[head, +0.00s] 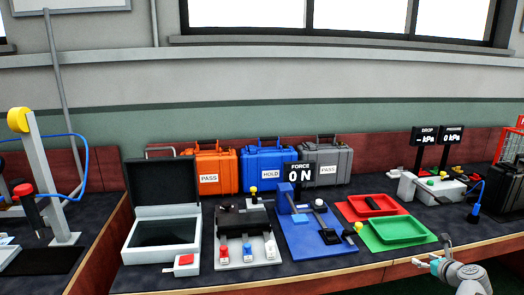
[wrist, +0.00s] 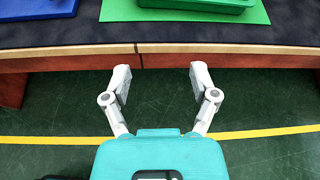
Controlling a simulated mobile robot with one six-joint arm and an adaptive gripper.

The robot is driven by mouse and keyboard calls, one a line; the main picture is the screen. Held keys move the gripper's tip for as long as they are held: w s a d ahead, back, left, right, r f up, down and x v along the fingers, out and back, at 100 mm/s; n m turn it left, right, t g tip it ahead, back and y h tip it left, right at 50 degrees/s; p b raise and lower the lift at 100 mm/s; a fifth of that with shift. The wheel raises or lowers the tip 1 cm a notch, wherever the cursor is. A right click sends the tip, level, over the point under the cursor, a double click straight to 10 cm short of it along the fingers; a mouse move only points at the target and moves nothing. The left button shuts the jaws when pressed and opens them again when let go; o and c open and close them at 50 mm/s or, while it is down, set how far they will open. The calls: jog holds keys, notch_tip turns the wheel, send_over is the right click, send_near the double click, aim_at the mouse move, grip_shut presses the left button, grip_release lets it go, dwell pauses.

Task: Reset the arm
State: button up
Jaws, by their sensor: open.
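My gripper (wrist: 160,78) is open and empty in the wrist view, its two pale fingers spread apart. It hangs over the green floor, just in front of the bench's front edge (wrist: 240,47). In the head view my gripper (head: 425,263) shows at the lower right, in front of the bench and below the green tray (head: 400,240). Part of my arm shows at the lower right corner. Nothing touches the fingers.
On the bench stand orange (head: 214,160), blue (head: 262,180) and grey (head: 337,158) cases, an open grey box (head: 134,245), a blue fixture plate (head: 300,248) and a red tray (head: 362,197). A yellow line (wrist: 50,140) crosses the clear floor.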

jog(key=w+a+f+n+g+y, duration=0.1)
jog(key=a+f+n+g+y, duration=0.2)
jog(key=a+n, duration=0.75)
jog(key=w+a+f+n+g, duration=0.1)
jog(key=a+f+n+g, duration=0.45)
jog(key=a, duration=0.75)
jog(key=s+a+f+n+g+h, duration=0.15)
jog(key=s+a+n, duration=0.25)
jog(key=a+n, duration=0.45)
jog(key=s+a+f+n+g+h, duration=0.1)
jog(key=s+a+n+g+h, duration=0.2)
jog(key=a+n, duration=0.6)
notch_tip(320, 180, up, 21)
jog(key=s+n+y+p, duration=0.1)
jog(key=p, duration=1.9)
jog(key=shift+s+d+p, duration=0.25)
jog(key=shift+d+p, duration=0.1)
jog(key=shift+p, duration=0.05)
jog(key=shift+f, duration=0.1)
